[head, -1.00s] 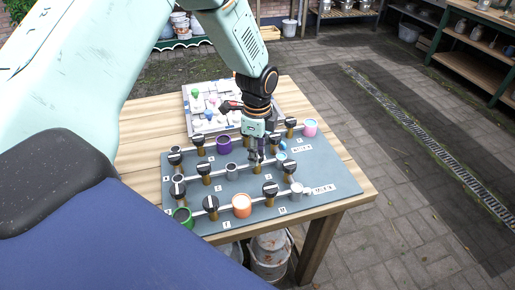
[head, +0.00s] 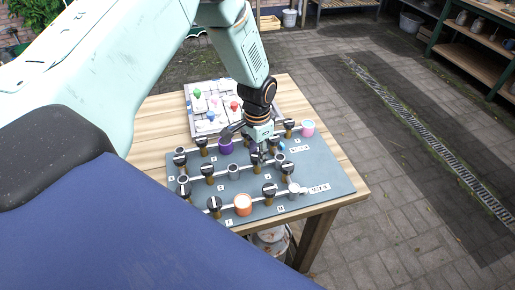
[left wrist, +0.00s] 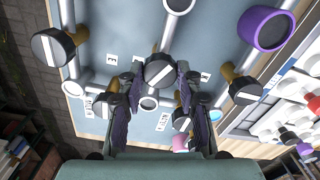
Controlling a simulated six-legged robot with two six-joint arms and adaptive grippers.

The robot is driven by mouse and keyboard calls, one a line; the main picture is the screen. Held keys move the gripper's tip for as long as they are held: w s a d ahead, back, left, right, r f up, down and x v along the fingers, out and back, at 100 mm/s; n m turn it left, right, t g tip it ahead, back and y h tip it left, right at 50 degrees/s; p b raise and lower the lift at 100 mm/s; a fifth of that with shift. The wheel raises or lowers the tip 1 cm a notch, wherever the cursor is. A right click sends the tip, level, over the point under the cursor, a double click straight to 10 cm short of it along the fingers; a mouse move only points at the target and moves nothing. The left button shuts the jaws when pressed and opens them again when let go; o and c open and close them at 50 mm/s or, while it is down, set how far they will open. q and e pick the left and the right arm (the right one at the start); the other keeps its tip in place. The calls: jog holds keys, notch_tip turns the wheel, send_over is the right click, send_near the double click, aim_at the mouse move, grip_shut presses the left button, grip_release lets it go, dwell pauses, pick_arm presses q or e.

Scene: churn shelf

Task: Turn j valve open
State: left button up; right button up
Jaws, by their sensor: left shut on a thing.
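A grey valve board (head: 325,178) lies on the wooden table with pipes and several black-capped valves on brass stems. My left gripper (head: 257,158) is down at a valve in the middle row. In the left wrist view my gripper's two fingers (left wrist: 159,88) are shut around the round black valve knob (left wrist: 160,70), whose white stripe runs diagonally. The board's letter labels are mostly too small or tilted to read, so I cannot confirm this valve's letter. My right gripper is in neither view.
Neighbouring valves stand close by, such as one at the front (head: 269,190) and one behind (head: 289,125). A white puzzle tray (head: 190,97) lies behind the board.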

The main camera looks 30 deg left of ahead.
pick_arm(q)
jog(key=n+p, duration=0.2)
jog(key=n, duration=0.3)
jog(key=shift+w+r+n, duration=0.1)
jog(key=shift+r+n, duration=0.05)
jog(key=shift+n, duration=0.25)
dwell(0.4)
jog(key=o, duration=1.2)
jog(key=shift+c, duration=0.2)
notch_tip(320, 180, up, 12)
